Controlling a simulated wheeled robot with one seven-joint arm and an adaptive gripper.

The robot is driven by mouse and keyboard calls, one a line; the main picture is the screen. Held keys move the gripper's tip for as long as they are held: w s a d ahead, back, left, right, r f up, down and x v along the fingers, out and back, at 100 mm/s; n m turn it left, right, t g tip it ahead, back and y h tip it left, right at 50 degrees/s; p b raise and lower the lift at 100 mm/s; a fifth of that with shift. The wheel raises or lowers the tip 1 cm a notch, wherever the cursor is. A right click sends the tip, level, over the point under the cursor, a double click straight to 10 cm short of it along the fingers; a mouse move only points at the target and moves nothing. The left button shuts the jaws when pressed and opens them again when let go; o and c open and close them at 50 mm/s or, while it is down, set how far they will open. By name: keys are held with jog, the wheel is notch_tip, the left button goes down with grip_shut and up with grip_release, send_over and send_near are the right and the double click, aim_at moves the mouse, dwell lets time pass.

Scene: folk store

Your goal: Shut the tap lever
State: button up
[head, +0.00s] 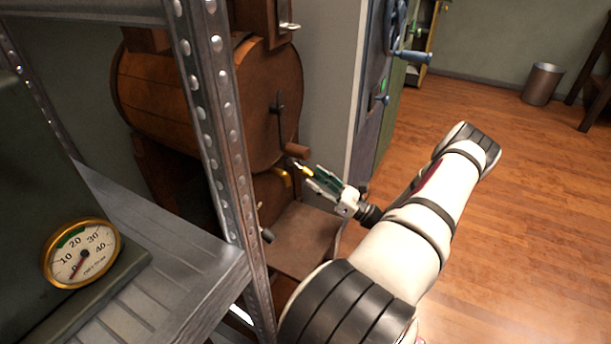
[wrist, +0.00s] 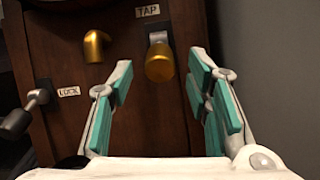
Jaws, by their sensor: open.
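The tap lever (wrist: 159,62) is a brass knob on a grey mount below a TAP label (wrist: 148,11) on a dark wooden front. In the wrist view it lies between the fingertips of my open gripper (wrist: 160,80), with a visible gap to each finger. In the head view its brass end (head: 304,171) shows at the fingertips of my gripper (head: 313,177). I cannot tell how deep the knob is between the fingers. A curved brass spout (wrist: 95,45) is left of the lever, outside the left finger.
A black lock knob (wrist: 27,110) by a LOCK label (wrist: 68,91) is at left. The wooden barrel (head: 200,100) stands behind a metal shelf post (head: 215,110). A gauge (head: 81,254) sits on the shelf at left. A grey cabinet (head: 375,110) stands right; open floor lies beyond.

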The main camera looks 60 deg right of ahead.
aim_at(306, 173)
jog(key=shift+b+x, duration=0.35)
jog(key=shift+x, duration=1.7)
grip_shut()
